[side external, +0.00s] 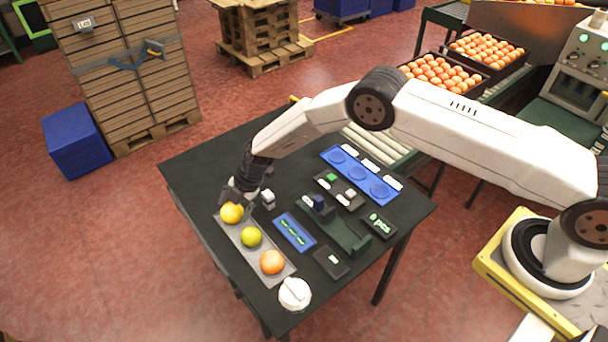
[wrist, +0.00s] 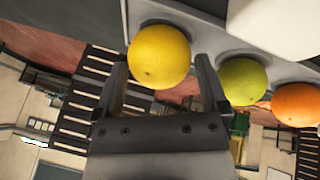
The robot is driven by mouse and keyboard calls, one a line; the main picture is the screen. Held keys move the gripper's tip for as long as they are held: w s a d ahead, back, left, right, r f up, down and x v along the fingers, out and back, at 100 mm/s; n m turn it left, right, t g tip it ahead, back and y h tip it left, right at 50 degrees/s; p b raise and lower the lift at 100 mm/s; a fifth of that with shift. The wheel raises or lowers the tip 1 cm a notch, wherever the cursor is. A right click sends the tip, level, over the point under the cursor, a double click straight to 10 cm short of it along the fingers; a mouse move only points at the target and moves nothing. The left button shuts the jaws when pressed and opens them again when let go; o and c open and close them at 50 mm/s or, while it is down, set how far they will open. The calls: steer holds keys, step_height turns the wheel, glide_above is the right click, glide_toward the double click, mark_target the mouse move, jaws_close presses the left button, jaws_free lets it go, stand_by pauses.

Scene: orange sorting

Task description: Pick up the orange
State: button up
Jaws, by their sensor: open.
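The orange (side external: 272,262) rests at the near right end of a grey tray (side external: 285,277) on the black table. It also shows at the right of the wrist view (wrist: 297,104). A green fruit (side external: 251,237) lies in the tray's middle, and a yellow fruit (side external: 231,213) lies at its far left end. My gripper (side external: 239,192) is at the yellow fruit, away from the orange. In the wrist view my gripper (wrist: 160,62) is open, its fingers on either side of the yellow fruit with gaps showing. Nothing is held.
A white round lidded item (side external: 294,293) stands next to the orange at the table's corner. A blue panel (side external: 294,232), a black stand (side external: 340,235) and a small display box (side external: 379,226) are right of the tray. The table's left back is clear.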

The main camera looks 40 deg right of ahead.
steer(key=shift+w+a+f, duration=0.1)
steer(key=shift+a+f, duration=0.25)
steer(key=shift+f, duration=0.25)
steer(key=c, duration=1)
